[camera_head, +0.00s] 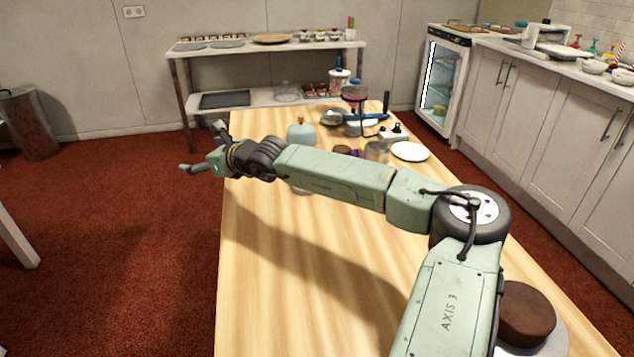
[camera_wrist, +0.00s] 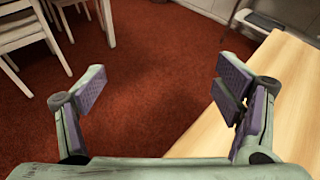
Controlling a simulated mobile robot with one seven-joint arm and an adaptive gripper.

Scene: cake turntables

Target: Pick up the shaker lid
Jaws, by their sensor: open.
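My gripper (camera_head: 200,148) is open and empty, out past the left edge of the wooden table (camera_head: 270,300). In the wrist view my gripper (camera_wrist: 160,88) has its purple-padded fingers wide apart, with only red carpet between them. I cannot pick out the shaker lid for sure in either view. A pale green rounded vessel with a small knob (camera_head: 301,132) stands on the table just behind my arm. Small brown and purple items (camera_head: 342,150) and a clear glass-like container (camera_head: 376,151) are beside it, too small to identify. My arm hides part of the table behind it.
A white plate (camera_head: 410,151) lies on the table's right side, with turntable equipment (camera_head: 355,100) at the far end. A brown cake (camera_head: 526,312) sits at the near right. The table's left near part is clear. White chairs (camera_wrist: 25,30) stand on the carpet.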

